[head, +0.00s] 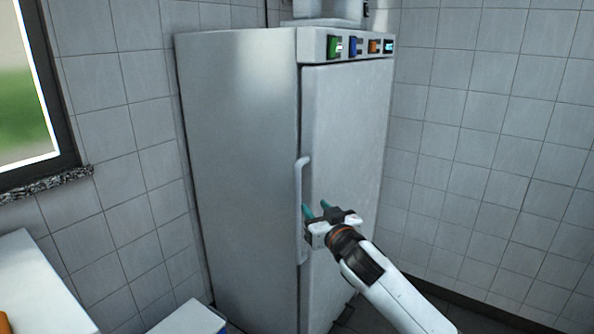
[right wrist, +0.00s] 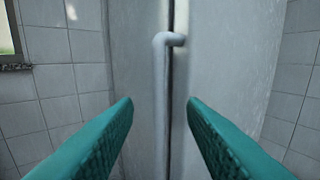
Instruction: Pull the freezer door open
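The freezer (head: 240,150) is a tall grey-white cabinet standing in the tiled corner. Its door (head: 345,130) looks shut, flush with the body. A long vertical handle (head: 300,190) runs along the door's left edge. My right gripper (head: 317,210) has green fingers and is at the handle's middle height, close to it. In the right wrist view, the fingers are apart and the handle (right wrist: 162,100) shows between them, beyond the fingertips. The fingers do not appear to touch it. My left gripper is not in view.
A control panel (head: 360,46) with several coloured switches is above the door. A window (head: 30,100) with a stone sill is at the left. White surfaces (head: 35,290) stand at the lower left. The tiled wall (head: 490,130) is close on the right.

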